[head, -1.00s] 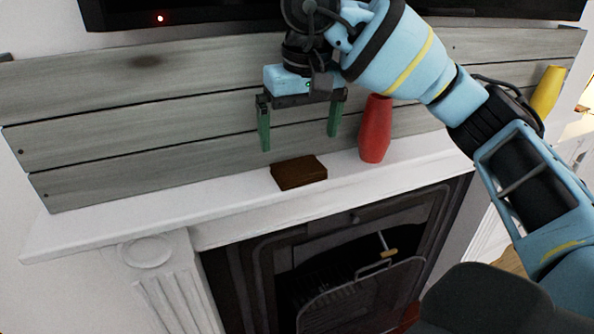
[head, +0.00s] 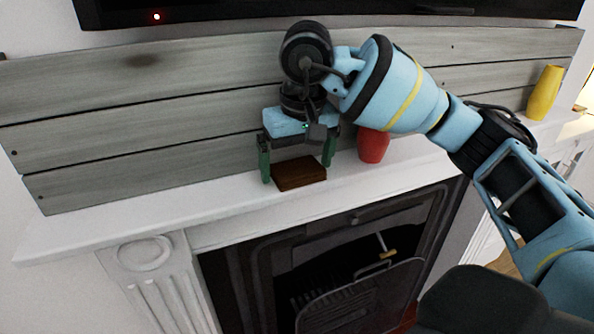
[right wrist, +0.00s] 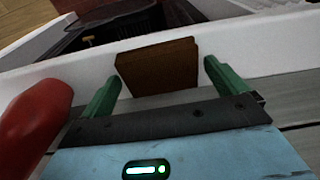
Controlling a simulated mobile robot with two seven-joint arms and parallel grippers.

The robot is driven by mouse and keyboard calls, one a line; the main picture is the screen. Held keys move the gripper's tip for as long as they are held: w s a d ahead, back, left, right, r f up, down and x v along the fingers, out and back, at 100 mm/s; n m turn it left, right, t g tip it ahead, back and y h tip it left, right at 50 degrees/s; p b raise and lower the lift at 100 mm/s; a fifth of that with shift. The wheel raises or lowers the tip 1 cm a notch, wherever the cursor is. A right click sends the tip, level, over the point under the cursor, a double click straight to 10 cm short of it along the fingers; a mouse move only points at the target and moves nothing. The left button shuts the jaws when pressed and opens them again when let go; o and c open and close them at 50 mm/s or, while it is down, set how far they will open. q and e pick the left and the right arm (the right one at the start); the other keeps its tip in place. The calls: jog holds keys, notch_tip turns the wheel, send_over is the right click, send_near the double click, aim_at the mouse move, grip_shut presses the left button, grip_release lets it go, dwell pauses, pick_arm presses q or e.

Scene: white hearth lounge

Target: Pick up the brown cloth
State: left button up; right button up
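The brown cloth (head: 300,174) is a small, flat, dark brown folded block lying on the white mantel shelf. My right gripper (head: 297,170) is just above it, pointing down, with its green fingers spread at either side of the cloth. In the right wrist view the cloth (right wrist: 158,66) lies ahead between the open fingertips of the right gripper (right wrist: 160,78), with gaps at both sides. The gripper is open and empty. My left gripper is not in view.
A red vase (head: 373,146) stands on the mantel (head: 225,200) just right of the gripper, partly behind my arm. A yellow vase (head: 544,93) stands at the far right. Grey boards (head: 130,120) rise behind the shelf; a dark fireplace (head: 350,265) opens below.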

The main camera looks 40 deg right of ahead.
aim_at(298, 169)
jog(key=c, duration=0.8)
jog(key=shift+r, duration=0.1)
jog(key=shift+s+r, duration=0.15)
jog(key=shift+r, duration=0.25)
notch_tip(298, 169, up, 7)
jog(key=shift+f+p, duration=0.2)
jog(key=shift+p, duration=0.1)
jog(key=s+a, duration=0.2)
jog(key=s, duration=0.7)
jog(key=s+a, duration=0.2)
jog(key=s, duration=0.8)
jog(key=shift+a+f, duration=0.3)
